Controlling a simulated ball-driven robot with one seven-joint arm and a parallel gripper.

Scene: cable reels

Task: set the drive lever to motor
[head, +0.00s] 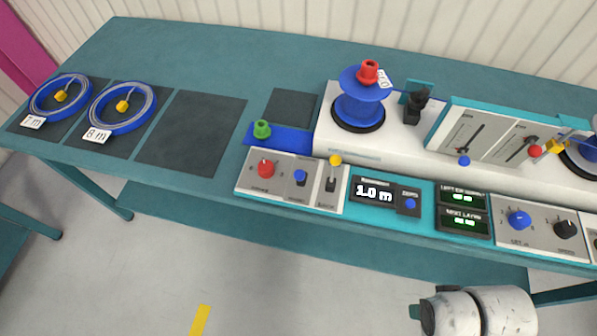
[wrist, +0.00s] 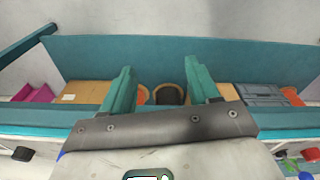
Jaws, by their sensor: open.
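Several levers show in the head view, with labels too small to read, so I cannot tell for sure which is the drive lever. A lever with a yellow knob (head: 335,161) stands in a slot on the front panel. A blue-knobbed lever (head: 464,161) and a red-knobbed lever (head: 535,151) sit on the sloped panel (head: 487,133) of the white machine. My gripper (wrist: 162,82) is open and empty in the wrist view, with its teal fingers apart. It touches no lever. In the head view its fingers cannot be made out.
The machine bears a blue reel (head: 358,110) with a red knob. Two blue cable coils (head: 60,97) (head: 123,107) lie on dark mats at the left; a third mat (head: 192,132) is bare. The wrist view shows a shelf with boxes (wrist: 88,93). Floor in front is clear.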

